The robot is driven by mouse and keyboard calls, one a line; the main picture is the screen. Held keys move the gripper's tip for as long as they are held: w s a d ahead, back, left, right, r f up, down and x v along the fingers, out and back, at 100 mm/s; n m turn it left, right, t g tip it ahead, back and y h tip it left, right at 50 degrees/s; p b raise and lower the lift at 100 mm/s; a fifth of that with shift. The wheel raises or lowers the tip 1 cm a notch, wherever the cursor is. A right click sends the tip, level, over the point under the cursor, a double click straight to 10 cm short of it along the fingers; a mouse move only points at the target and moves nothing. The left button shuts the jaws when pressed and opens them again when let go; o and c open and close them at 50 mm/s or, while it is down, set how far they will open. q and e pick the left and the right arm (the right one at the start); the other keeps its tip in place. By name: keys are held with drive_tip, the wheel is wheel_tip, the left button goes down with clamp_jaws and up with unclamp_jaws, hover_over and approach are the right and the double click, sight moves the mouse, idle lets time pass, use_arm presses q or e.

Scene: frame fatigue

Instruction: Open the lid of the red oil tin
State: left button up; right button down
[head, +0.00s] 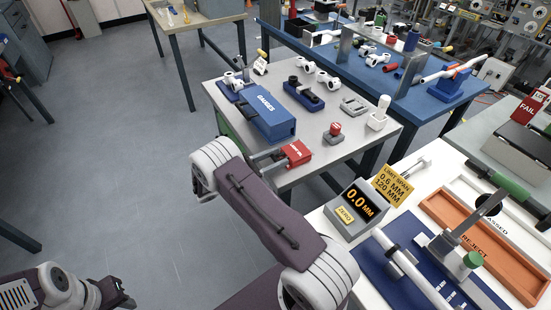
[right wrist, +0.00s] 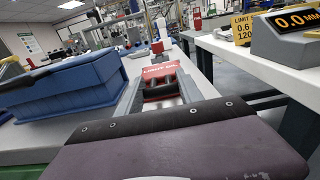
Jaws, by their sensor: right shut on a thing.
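The red oil tin (head: 297,153) lies near the front edge of the grey table, beside the blue GAUGES case. In the right wrist view the tin (right wrist: 160,69) shows red with white lettering, straight ahead. My right gripper (head: 277,159) reaches it from the left in the head view. In the wrist view its two fingers (right wrist: 161,88) lie either side of the tin's near red part, shut on it. I cannot tell lid from body there, and no open gap shows. My left gripper (head: 123,296) is low at the left, away from the tables; its fingers are unclear.
The blue GAUGES case (head: 267,115) is close to the tin; it also shows in the wrist view (right wrist: 70,84). The white bench with the 0.0 MM display (head: 356,209) is nearer. Floor at the left is clear.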

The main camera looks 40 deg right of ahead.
drive_tip(key=shift+r+p, duration=0.45)
drive_tip(key=shift+p, duration=0.15)
wheel_tip(320, 180, up, 6)
drive_tip(key=d+y+p, duration=0.2)
drive_tip(key=y+p, duration=0.4)
drive_tip(key=p, duration=0.6)
wheel_tip(320, 180, up, 4)
drive_tip(key=r+t+y+p, duration=0.1)
drive_tip(key=y+p, duration=0.6)
drive_tip(key=p, duration=0.6)
hover_over(295, 150)
drive_tip(key=shift+s+d+f+p, duration=0.1)
drive_tip(key=shift+s+d+p, duration=0.1)
drive_tip(key=shift+d, duration=0.5)
drive_tip(key=shift+s+d+f+p, duration=0.1)
drive_tip(key=shift+d+p, duration=0.05)
drive_tip(key=shift+d, duration=0.55)
drive_tip(key=shift+s+d+p, duration=0.1)
drive_tip(key=shift+d+p, duration=0.1)
drive_tip(key=shift+d, duration=0.5)
drive_tip(key=c, duration=0.8)
unclamp_jaws()
drive_tip(key=shift+d, duration=0.1)
drive_tip(key=shift+o, duration=0.2)
drive_tip(key=shift+d+f, duration=0.15)
